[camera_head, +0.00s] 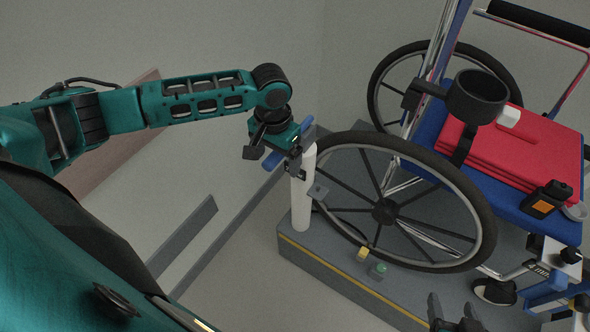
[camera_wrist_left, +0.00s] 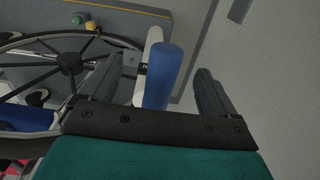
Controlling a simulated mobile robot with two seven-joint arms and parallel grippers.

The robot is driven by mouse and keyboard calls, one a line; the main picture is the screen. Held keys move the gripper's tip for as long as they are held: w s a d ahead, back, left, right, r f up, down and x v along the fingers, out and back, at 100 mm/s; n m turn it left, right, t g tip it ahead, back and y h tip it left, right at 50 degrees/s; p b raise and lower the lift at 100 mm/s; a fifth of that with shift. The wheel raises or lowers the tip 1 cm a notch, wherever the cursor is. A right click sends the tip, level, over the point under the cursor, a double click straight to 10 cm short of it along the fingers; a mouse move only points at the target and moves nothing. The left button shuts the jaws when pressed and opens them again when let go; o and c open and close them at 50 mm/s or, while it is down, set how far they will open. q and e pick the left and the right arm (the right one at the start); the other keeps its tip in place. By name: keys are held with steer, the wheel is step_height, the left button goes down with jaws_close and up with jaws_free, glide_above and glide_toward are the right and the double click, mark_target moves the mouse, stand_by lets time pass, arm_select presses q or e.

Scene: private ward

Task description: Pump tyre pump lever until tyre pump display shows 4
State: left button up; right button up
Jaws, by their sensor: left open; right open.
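The tyre pump's white post (camera_head: 301,195) stands upright on a grey platform. Its blue lever grip (camera_head: 307,124) is at the top, and a small grey box (camera_head: 319,191), perhaps the display, is on its side. No number is readable. My left gripper (camera_head: 290,158) is at the post's top. In the left wrist view, the blue lever grip (camera_wrist_left: 163,76) lies between the open, spread fingers of my left gripper (camera_wrist_left: 160,92), with a gap on the right side. My right gripper (camera_head: 454,316) is open and empty at the bottom edge, away from the pump.
A wheelchair with a large wheel (camera_head: 384,212) stands on the grey platform (camera_head: 345,290), close to the pump post. Yellow (camera_head: 363,254) and green (camera_head: 379,268) buttons are on the platform. A red folded cloth (camera_head: 515,145) lies on the seat. Floor left of the platform is clear.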

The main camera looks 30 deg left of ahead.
arm_select(q)
steer(key=shift+o, duration=0.7)
step_height(320, 180, up, 8)
steer(key=shift+r, duration=0.1)
steer(key=shift+s, duration=0.1)
stand_by(0.5)
